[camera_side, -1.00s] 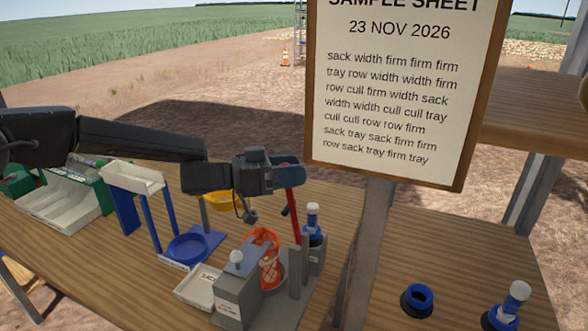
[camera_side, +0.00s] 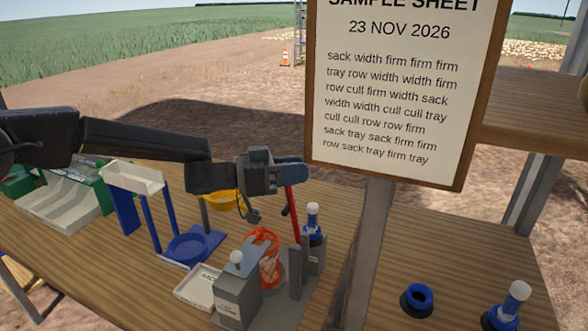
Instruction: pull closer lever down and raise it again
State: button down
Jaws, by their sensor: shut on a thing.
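The red closer lever (camera_side: 294,214) stands upright, leaning slightly left at its top, on the grey elevator device (camera_side: 296,275). My gripper (camera_side: 291,173) comes in from the left and is shut on the lever's upper end. The fingers hide the lever's top. An orange mesh sack (camera_side: 265,262) stands just left of the lever's foot.
A grey box with a white knob (camera_side: 236,285) and a white tray (camera_side: 197,288) stand in front. A blue-and-white bottle (camera_side: 312,228) is close right of the lever. The blue stand (camera_side: 187,247) is left.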

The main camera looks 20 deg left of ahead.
jog(key=shift+a, duration=0.1)
jog(key=a+f+n+t+h, duration=0.3)
jog(key=a+n+t, duration=0.1)
jog(key=a, duration=0.4)
jog(key=shift+a+f+n, duration=0.2)
jog(key=shift+a+n, duration=0.15)
jog(key=shift+n, duration=0.05)
dwell(0.4)
jog(key=c, duration=0.8)
grip_release()
jog(key=v, duration=1.4)
jog(key=shift+w+d+f, duration=0.1)
jog(key=shift+d+f, duration=0.05)
jog(key=shift+f, duration=0.05)
jog(key=shift+c, duration=0.4)
